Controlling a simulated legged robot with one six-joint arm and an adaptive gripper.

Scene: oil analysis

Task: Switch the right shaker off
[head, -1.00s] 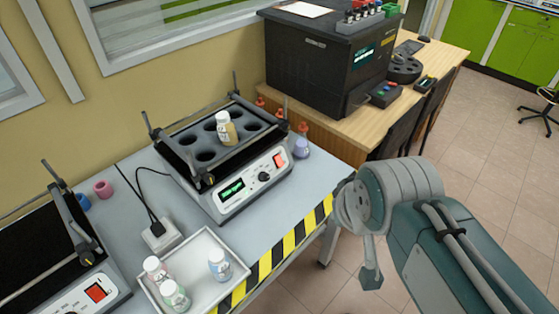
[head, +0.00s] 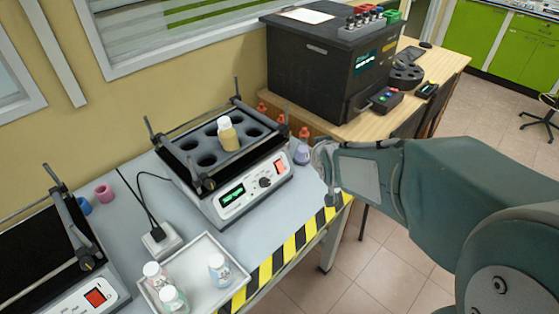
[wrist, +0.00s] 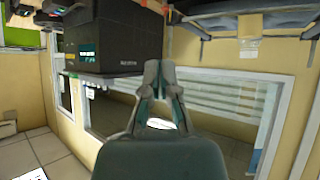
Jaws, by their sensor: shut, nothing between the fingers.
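The right shaker (head: 210,209) stands on the grey bench in the head view. Its display (head: 232,195) is lit green, and a red rocker switch (head: 279,167) sits at the right end of its front panel, beside a black knob (head: 265,182). One bottle with yellowish content (head: 228,138) stands in its black holder tray. My gripper (head: 328,188) is to the right of the shaker, near the bench's right end, apart from the switch and empty. In the wrist view its fingers (wrist: 159,66) are closed together at the tips.
A second shaker (head: 65,299) stands at the lower left. A white tray (head: 193,245) with several bottles lies in front of the right shaker. A black machine (head: 318,72) sits on the wooden table behind.

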